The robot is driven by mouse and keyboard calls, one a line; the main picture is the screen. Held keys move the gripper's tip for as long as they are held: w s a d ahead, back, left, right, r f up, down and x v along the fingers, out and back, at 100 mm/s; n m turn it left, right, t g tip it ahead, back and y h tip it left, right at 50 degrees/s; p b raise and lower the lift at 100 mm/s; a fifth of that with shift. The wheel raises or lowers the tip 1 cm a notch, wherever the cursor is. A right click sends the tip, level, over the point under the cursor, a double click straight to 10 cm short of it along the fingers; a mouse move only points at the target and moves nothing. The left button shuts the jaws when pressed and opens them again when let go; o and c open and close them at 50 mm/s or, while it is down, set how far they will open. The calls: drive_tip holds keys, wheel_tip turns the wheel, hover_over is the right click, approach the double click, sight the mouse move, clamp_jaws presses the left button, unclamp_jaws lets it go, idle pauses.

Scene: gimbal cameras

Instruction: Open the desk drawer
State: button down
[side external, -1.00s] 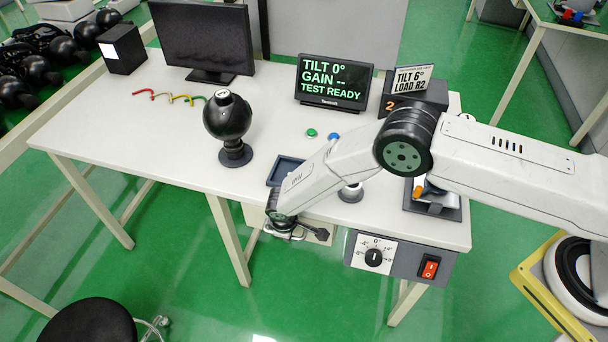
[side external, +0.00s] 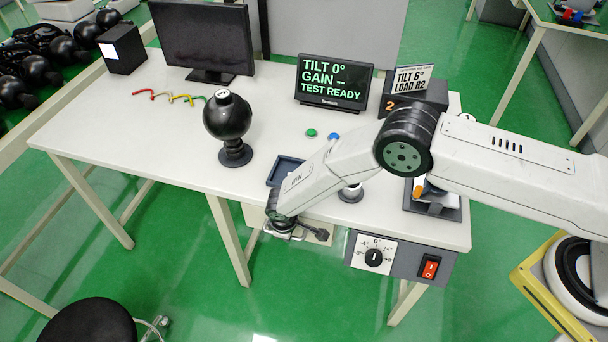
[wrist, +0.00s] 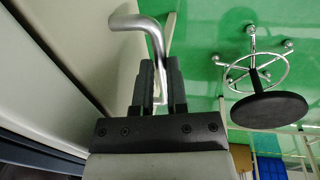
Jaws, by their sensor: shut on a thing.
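The desk drawer (side external: 316,240) is a pale panel under the front edge of the white desk (side external: 120,130), mostly hidden behind my wrist. Its bent metal handle (wrist: 143,26) stands out from the pale front in the wrist view. My gripper (wrist: 158,84) is shut on the handle, with a dark finger on each side of the bar. In the side external view my gripper (side external: 290,236) is small and partly hidden below the desk edge. I cannot tell whether there is a gap at the drawer.
A control box with a dial and red switch (side external: 430,268) hangs under the desk edge to the right. A black ball on a stand (side external: 228,118), a blue tray (side external: 283,170) and displays stand on the desk.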

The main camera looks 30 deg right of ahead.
drive_tip(key=s+a, duration=1.6)
drive_tip(key=c, duration=0.6)
unclamp_jaws()
drive_tip(key=shift+c, duration=0.2)
drive_tip(key=shift+r, duration=0.15)
wheel_tip(320, 180, up, 7)
drive_tip(key=s+a, duration=0.1)
drive_tip(key=shift+r, duration=0.2)
